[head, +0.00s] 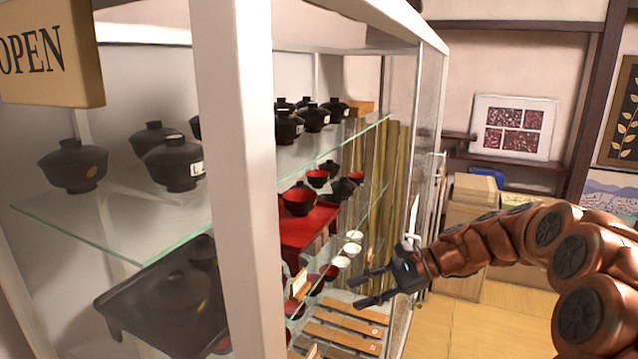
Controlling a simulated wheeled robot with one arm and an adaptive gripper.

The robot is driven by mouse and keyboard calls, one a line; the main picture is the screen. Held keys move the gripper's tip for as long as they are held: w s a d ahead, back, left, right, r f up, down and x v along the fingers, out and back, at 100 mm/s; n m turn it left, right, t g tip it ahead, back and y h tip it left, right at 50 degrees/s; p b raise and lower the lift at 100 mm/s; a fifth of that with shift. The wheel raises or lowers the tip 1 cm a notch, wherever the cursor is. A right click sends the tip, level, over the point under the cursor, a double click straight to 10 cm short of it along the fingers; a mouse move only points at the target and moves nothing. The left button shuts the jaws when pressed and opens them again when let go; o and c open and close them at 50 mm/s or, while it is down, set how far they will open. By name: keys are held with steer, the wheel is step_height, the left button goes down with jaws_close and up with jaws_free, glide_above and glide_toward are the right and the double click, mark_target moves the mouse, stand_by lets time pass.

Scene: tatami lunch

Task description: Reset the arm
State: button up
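My gripper (356,292) is at the end of my copper-coloured arm, which reaches in from the right edge of the head view. Its two dark fingers point left toward the cabinet and stand apart, with nothing visible between them. The gripper shows in front of the cabinet's lower right part. I cannot tell whether the fingers are inside the cabinet's open side or just outside it.
The white-framed cabinet (243,150) has glass shelves (115,250) with several dark lidded bowls (174,163). A red stand (308,228) and white cups (341,262) sit near my gripper. Cardboard boxes (472,215) stand behind my arm. Wooden floor (450,325) is clear below it.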

steer(key=s+a+f+n+g+h, duration=0.2)
steer(key=s+n+h, duration=0.45)
steer(key=s, duration=1.35)
steer(key=s+d+f+n+h, duration=0.3)
steer(key=s+d, duration=0.2)
steer(key=s, duration=0.3)
steer(key=s+d+f+n+h, duration=0.2)
steer(key=s+d+n+h, duration=0.1)
steer(key=s+d, duration=0.3)
steer(key=shift+s+d+f, duration=0.2)
steer(key=shift+s+f, duration=0.2)
steer(key=shift+s, duration=0.45)
